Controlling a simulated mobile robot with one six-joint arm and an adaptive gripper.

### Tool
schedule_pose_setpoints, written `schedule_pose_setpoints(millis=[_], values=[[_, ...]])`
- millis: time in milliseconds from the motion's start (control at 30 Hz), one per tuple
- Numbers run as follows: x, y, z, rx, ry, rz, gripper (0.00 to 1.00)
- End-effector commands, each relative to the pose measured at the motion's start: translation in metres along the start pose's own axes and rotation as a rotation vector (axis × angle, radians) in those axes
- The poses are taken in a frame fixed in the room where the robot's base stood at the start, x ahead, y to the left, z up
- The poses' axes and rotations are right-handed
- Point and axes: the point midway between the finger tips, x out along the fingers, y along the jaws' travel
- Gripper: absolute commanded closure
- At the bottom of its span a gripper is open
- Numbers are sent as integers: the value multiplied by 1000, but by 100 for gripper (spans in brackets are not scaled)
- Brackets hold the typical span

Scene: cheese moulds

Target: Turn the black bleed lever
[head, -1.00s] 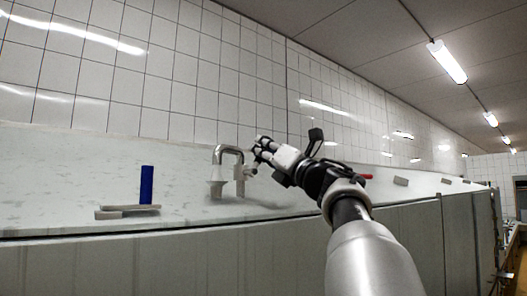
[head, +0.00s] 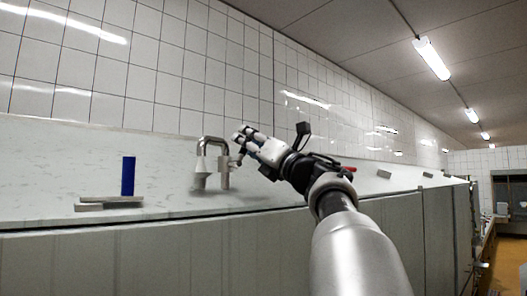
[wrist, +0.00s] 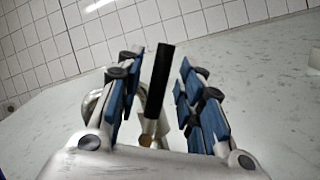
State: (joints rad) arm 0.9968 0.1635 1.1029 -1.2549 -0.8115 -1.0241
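The black bleed lever (wrist: 162,72) stands up, slightly tilted, between my fingers in the wrist view, with a brass-coloured end (wrist: 146,140) below it. My gripper (wrist: 157,66) is open, with a blue-padded finger on each side of the lever; gaps show on both sides. In the head view my gripper (head: 241,141) is at the upper right of the bent metal pipe (head: 213,140), near its right-hand upright. I cannot make out the lever in the head view.
A blue block (head: 128,176) stands by flat grey slabs (head: 108,203) at the left. A tiled wall (head: 150,60) runs behind. A small red part (head: 348,168) shows behind my arm.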

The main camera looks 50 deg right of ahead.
Motion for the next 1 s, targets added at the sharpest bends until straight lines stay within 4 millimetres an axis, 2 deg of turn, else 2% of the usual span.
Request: schedule_pose_setpoints(millis=[300,500,700,1000], values=[[-63,0,1,-1,-3,-4,65],[-96,0,1,0,-3,-2,65],[-109,0,0,0,-2,0,65],[-110,0,0,1,-1,0,65]])
